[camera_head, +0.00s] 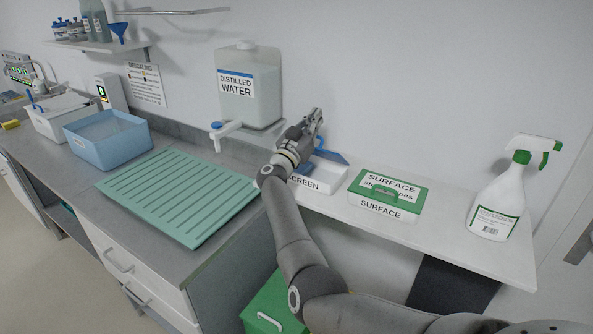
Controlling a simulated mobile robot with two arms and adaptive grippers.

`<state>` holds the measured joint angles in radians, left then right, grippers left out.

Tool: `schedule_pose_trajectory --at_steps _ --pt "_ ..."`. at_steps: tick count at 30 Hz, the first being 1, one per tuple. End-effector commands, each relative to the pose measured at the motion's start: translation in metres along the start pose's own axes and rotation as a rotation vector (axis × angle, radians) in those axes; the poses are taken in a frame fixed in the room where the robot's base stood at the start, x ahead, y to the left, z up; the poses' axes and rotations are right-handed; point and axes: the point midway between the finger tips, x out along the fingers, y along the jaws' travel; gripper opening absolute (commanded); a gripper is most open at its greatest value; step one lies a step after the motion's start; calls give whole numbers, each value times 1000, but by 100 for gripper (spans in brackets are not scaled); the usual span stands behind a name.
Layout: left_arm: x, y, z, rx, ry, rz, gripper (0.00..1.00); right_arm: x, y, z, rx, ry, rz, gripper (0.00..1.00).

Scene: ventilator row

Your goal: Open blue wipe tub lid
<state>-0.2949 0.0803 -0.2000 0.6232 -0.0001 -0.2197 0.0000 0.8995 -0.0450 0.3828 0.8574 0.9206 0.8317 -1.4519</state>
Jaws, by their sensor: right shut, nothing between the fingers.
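The blue wipe tub is a white box (319,184) labelled "SCREEN" on the white shelf, right of the water container. Its blue lid (331,156) shows tilted up at the back of the box, and part of the box top looks open. My arm and gripper hide the tub's left side and part of the lid. My right gripper (316,117) is shut and empty, just above and left of the lid. I cannot tell whether it touches the lid. My left gripper is out of view.
A green-lidded "SURFACE" tub (389,211) stands right of the blue one, with a spray bottle (500,204) farther right. A distilled water container (249,88) with a tap stands to the left. A ribbed green mat (180,195) and blue bin (108,141) occupy the grey counter.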

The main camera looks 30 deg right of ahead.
Motion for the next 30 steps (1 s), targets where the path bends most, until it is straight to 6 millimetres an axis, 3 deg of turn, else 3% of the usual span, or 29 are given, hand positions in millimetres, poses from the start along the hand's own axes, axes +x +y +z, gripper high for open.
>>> schedule_pose_trajectory --at_steps 30 --pt "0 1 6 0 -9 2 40 0 0 0 0 0 0 0"
